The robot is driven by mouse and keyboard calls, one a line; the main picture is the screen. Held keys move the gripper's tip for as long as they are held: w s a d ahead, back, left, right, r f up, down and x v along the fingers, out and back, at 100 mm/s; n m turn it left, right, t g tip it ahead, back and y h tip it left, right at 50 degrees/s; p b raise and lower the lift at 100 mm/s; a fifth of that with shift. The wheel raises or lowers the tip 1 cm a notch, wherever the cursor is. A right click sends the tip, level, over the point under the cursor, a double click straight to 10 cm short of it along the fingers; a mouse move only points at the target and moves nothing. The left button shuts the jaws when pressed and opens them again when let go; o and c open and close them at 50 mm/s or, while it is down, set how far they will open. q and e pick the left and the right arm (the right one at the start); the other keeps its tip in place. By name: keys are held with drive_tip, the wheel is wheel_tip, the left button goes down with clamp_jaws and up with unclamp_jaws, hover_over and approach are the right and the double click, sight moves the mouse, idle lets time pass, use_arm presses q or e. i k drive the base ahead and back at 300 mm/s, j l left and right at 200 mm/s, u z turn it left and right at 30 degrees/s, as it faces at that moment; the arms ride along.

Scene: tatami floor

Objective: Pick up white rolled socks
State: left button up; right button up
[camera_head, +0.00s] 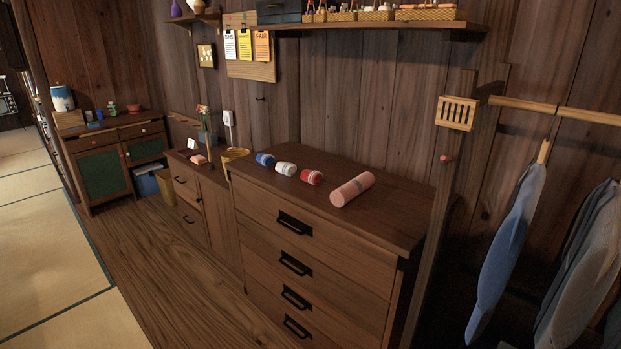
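The white rolled socks (286,168) lie on top of a dark wooden chest of drawers (386,217). They sit in a loose row, between a blue roll (265,159) on the left and a red roll (311,177) on the right. A larger pink roll (352,189) lies further right on the same top. The rolls appear apart from one another. Neither of my grippers is in the head view.
A wall shelf (380,25) with baskets runs above the chest. A wooden post (440,200) and hanging clothes (508,255) stand on the right. A lower cabinet (215,215) adjoins the left side. Wooden floor (190,285) in front is clear.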

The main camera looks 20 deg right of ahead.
sight(289, 169)
drive_tip(key=z, duration=0.8)
drive_tip(key=i+j+z, duration=0.15)
drive_tip(key=z, duration=0.25)
drive_tip(key=i+j+z, duration=0.1)
drive_tip(key=j+z, duration=0.35)
drive_tip(key=z, duration=0.3)
drive_tip(key=i+j+z, duration=0.2)
drive_tip(key=j, duration=0.3)
drive_tip(key=j+z, duration=0.25)
drive_tip(key=j, duration=0.25)
drive_tip(key=k, duration=0.05)
